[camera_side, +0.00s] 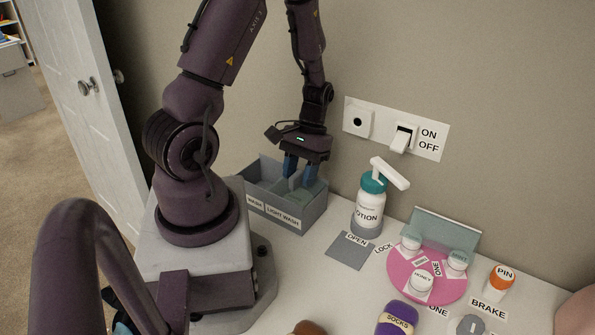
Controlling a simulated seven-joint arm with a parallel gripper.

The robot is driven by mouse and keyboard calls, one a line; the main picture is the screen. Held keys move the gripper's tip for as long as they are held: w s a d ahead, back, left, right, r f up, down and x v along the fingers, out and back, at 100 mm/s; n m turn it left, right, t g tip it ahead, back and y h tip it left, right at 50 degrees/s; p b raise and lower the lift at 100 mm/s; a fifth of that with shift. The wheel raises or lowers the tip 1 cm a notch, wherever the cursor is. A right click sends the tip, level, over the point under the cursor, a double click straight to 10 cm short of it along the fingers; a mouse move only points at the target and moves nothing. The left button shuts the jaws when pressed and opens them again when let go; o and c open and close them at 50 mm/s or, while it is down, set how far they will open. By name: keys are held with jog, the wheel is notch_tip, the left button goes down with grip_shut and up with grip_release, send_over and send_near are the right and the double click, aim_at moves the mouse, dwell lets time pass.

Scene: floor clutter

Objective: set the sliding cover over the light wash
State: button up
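A grey box (310,217) stands against the wall beside my arm's base. Its front carries a "LIGHT WASH" label (283,218) on the right and a label reading "WASH" (255,203), partly cut off from view, on the left. A grey flat piece (287,205) shows inside the right part; I cannot tell whether it is the sliding cover or the compartment's inside. My gripper (298,178) points down into the box's top with its two blue fingers apart. I see nothing held between them, though the tips are partly lost against the box.
A lotion bottle (368,206) stands right of the box, with a grey "OPEN" plate (350,251) before it. A pink turntable (403,281) carries several white jars. A wall switch (402,139) is above. A purple socks item (397,318) lies at the front.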

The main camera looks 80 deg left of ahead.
aim_at(299, 174)
jog(key=v, duration=0.5)
jog(key=shift+r, duration=0.1)
notch_tip(299, 174, up, 7)
dwell(0.6)
jog(key=s+d+r+m+t+y, duration=0.1)
jog(key=d+r+m+t+y, duration=0.2)
jog(key=d+r+m+t, duration=0.5)
jog(key=d+r+m, duration=0.1)
jog(key=d+r, duration=0.4)
jog(key=d, duration=0.4)
jog(key=shift+r+t, duration=0.3)
jog(key=shift+t, duration=0.1)
